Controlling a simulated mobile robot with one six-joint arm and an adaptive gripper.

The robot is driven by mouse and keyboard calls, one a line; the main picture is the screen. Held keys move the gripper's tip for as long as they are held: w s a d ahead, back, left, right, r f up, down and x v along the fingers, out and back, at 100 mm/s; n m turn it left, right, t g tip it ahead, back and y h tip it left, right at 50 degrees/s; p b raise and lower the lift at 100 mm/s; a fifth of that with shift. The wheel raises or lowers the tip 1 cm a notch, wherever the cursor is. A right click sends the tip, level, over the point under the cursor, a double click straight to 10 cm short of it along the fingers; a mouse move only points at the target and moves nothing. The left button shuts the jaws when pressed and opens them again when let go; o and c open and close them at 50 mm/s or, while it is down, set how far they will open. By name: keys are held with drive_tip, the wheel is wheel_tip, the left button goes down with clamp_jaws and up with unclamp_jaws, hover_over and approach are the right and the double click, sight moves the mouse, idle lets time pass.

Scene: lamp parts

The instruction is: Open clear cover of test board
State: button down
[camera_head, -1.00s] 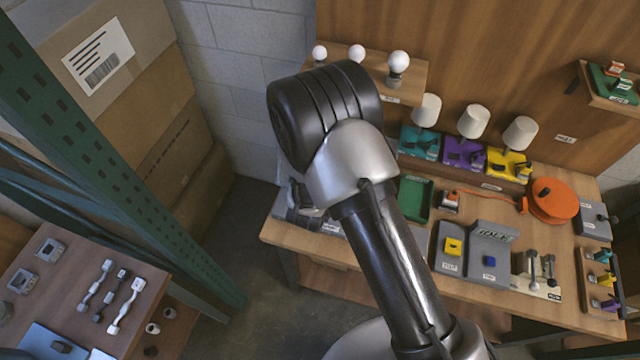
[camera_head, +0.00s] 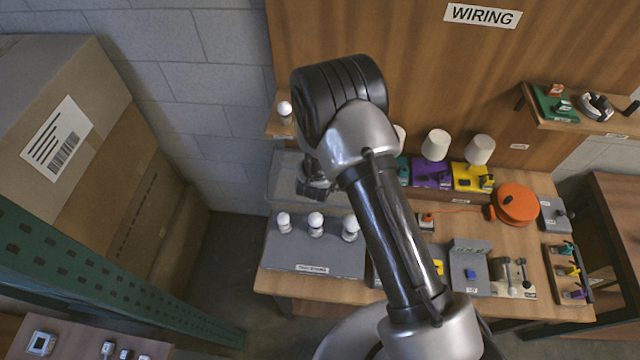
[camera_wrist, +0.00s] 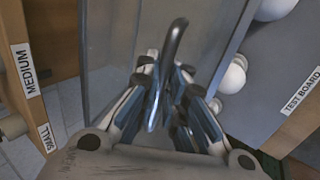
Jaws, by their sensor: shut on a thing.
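The test board (camera_head: 335,262) is a grey box on the wooden table, with several white round bulbs (camera_head: 316,222) on top. Its clear cover (camera_head: 284,165) stands raised at the board's back, tilted up toward the wall. My gripper (camera_head: 316,190) is in front of the cover, partly hidden by my arm. In the wrist view my gripper (camera_wrist: 165,100) is shut on the cover's dark curved handle (camera_wrist: 175,40). The clear cover (camera_wrist: 115,55) fills the middle there, and the test board (camera_wrist: 275,75) with its bulbs lies to the right.
Lamps with white shades (camera_head: 435,146) stand right of my arm. An orange cord reel (camera_head: 516,203) and grey fixtures (camera_head: 468,268) sit further right on the table. A green rack post (camera_head: 110,285) and cardboard boxes (camera_head: 150,190) are at left.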

drive_tip(key=shift+w+r, duration=0.15)
drive_tip(key=shift+w, duration=0.45)
drive_tip(key=c, duration=2)
unclamp_jaws()
drive_tip(key=shift+s, duration=0.2)
drive_tip(key=v, duration=1.2)
drive_tip(key=shift+c, duration=0.4)
